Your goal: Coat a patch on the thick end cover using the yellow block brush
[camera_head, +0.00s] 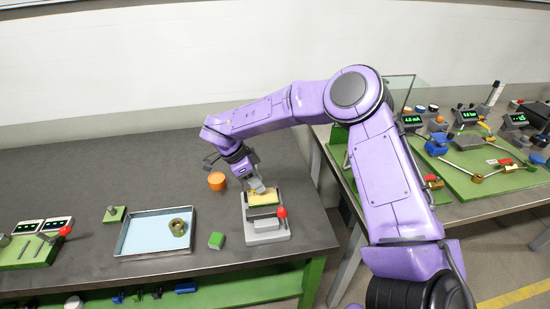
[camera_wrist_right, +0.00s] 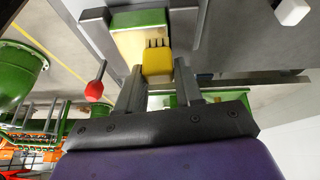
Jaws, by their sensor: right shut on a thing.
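The yellow block brush (camera_wrist_right: 158,64) is held between the two fingers of my right gripper (camera_wrist_right: 160,88) in the right wrist view. Its short dark bristles point at a pale yellow face with a green part beside it, taken to be the thick end cover (camera_wrist_right: 129,46). I cannot tell whether the bristles touch it. In the head view my right gripper (camera_head: 257,186) is low over the same pale yellow and green piece (camera_head: 268,199), which sits in a grey vise (camera_head: 266,236). The brush is hard to make out there. My left gripper is not in view.
A red-knobbed lever (camera_head: 282,212) stands at the vise's right side. To the left are a green block (camera_head: 216,240), an orange cylinder (camera_head: 217,181) and a light-blue tray (camera_head: 140,238) holding an olive ring (camera_head: 178,227).

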